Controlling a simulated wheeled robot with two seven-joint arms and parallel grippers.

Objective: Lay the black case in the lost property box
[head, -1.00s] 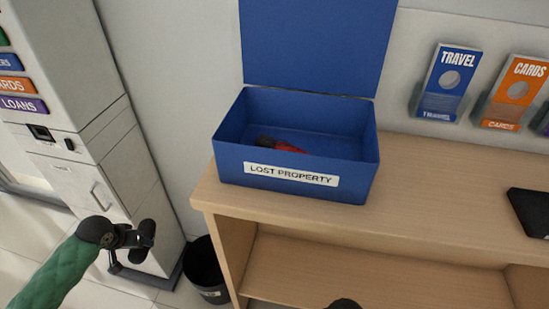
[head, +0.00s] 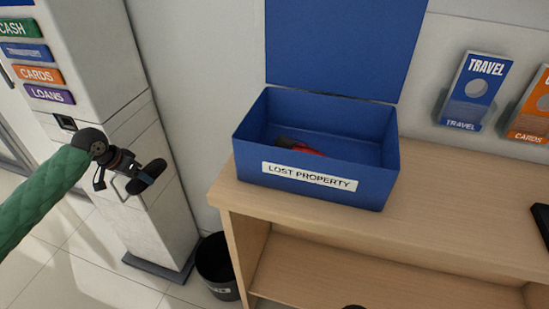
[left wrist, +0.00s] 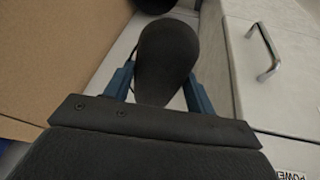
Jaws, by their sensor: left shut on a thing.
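The blue lost property box (head: 310,183) stands on the wooden counter with its lid up and its top open. A red and dark item (head: 298,147) lies inside it. My left gripper (head: 132,170) is left of the box, in front of the grey machine. It is shut on the black case (head: 152,175), a rounded dark thing. In the left wrist view the black case (left wrist: 168,60) sits between the blue fingers (left wrist: 160,90). My right gripper is not clearly in view; only a small dark tip shows at the bottom edge of the head view.
The wooden counter (head: 450,185) is clear right of the box, up to a dark flat object (head: 541,225) at the right edge. Leaflet holders (head: 472,90) hang on the wall behind. A black bin (head: 215,265) stands on the floor beside the counter.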

